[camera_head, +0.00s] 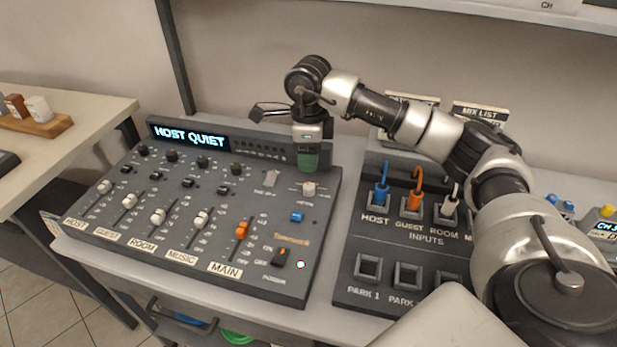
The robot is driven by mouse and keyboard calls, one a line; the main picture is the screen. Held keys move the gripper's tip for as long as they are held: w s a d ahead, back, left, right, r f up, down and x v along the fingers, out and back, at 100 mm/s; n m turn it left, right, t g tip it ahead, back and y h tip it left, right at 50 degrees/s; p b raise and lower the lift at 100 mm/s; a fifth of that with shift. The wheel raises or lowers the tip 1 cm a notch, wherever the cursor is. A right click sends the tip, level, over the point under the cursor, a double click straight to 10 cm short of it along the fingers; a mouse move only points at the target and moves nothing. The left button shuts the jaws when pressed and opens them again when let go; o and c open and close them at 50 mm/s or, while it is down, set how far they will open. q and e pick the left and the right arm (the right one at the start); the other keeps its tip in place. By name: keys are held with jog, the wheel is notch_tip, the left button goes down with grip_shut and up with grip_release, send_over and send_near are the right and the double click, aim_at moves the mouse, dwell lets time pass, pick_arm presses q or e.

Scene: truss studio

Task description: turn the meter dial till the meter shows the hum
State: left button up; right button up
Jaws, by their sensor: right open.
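The mixer (185,262) lies on the bench, and its lit display (190,137) reads HOST QUIET. Right of the display is a row of small dark meter lights (262,148). The pale meter dial (309,189) stands at the mixer's upper right, with a small label below it that is hard to read. My right gripper (308,165) points down just behind and above the dial, apart from it in the picture. It is open, with green at its tips, and nothing shows between them. My left gripper is out of view.
Several faders and small knobs cover the mixer, including the orange MAIN fader (241,231) and a blue button (296,216). The inputs panel (352,290) with upright plugs stands close on the right. A shelf (430,12) hangs above. A side table (90,115) is at left.

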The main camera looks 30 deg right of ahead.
aim_at(309, 186)
jog(key=f, duration=0.5)
jog(key=shift+s+a, duration=0.15)
jog(key=shift+s, duration=0.15)
notch_tip(309, 186, down, 3)
jog(key=shift+w+f+p, duration=0.15)
jog(key=shift+p, duration=0.15)
jog(key=shift+f, duration=0.25)
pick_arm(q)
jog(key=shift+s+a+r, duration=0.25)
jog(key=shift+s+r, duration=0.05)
pick_arm(e)
jog(key=shift+c, duration=0.5)
jog(key=c, duration=0.8)
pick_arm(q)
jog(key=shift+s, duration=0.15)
